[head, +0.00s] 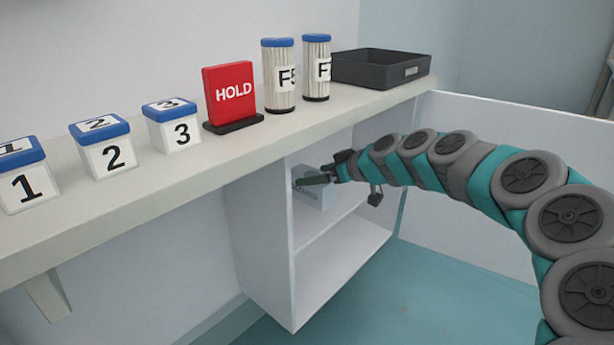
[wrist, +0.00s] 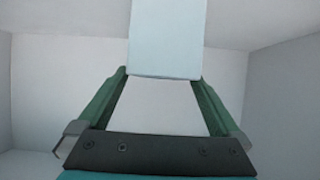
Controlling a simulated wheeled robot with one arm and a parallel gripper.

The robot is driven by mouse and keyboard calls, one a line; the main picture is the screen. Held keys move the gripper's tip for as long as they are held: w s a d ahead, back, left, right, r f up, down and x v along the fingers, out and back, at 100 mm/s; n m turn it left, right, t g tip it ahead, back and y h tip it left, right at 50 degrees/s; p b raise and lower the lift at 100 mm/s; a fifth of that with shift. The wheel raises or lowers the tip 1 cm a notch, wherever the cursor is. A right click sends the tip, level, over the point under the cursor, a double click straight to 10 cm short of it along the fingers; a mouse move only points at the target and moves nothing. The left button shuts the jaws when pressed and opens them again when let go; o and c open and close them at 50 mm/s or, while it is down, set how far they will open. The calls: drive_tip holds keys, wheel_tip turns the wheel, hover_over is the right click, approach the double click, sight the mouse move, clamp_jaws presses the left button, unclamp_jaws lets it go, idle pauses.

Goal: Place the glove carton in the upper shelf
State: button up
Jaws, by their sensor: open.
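The glove carton, a pale blue-white box (head: 322,199), is in the upper shelf compartment (head: 347,208) of the white unit under the counter. It appears to stand on the shelf board, partly hidden by my gripper. My gripper (head: 312,181) reaches into this compartment from the right, its green fingers at the carton's upper part. In the wrist view the carton (wrist: 167,38) is upright at the fingertips, and my gripper (wrist: 164,76) is open with its fingers spread to either side. I cannot tell whether either finger touches it.
The lower compartment (head: 340,265) looks empty. On the counter (head: 150,195) above stand several numbered blue-lidded boxes (head: 105,150), a red HOLD sign (head: 231,92), two filter cylinders (head: 279,77) and a dark tray (head: 380,70). The counter overhangs my gripper closely. Floor to the right is clear.

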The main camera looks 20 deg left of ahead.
drive_tip(key=v, duration=0.7)
drive_tip(key=shift+d, duration=0.1)
drive_tip(key=s+d+f+m+g+h, duration=0.15)
drive_tip(key=s+d, duration=0.25)
drive_tip(key=s, duration=0.4)
drive_tip(key=s+d+f+m+g+h, duration=0.1)
drive_tip(key=s+d+h, duration=0.15)
drive_tip(key=s, duration=0.55)
drive_tip(key=s+d+f+m+g+h, duration=0.2)
drive_tip(key=s+d+f+m, duration=0.3)
drive_tip(key=s+d, duration=0.7)
drive_tip(key=s+d+f+m+g+h, duration=0.2)
drive_tip(key=s+d+f+m+h, duration=0.3)
drive_tip(key=s+d, duration=0.7)
wheel_tip(320, 180, down, 2)
drive_tip(key=shift+s+d+f+m, duration=0.2)
drive_tip(key=shift+s+m, duration=0.25)
drive_tip(key=shift+s, duration=0.8)
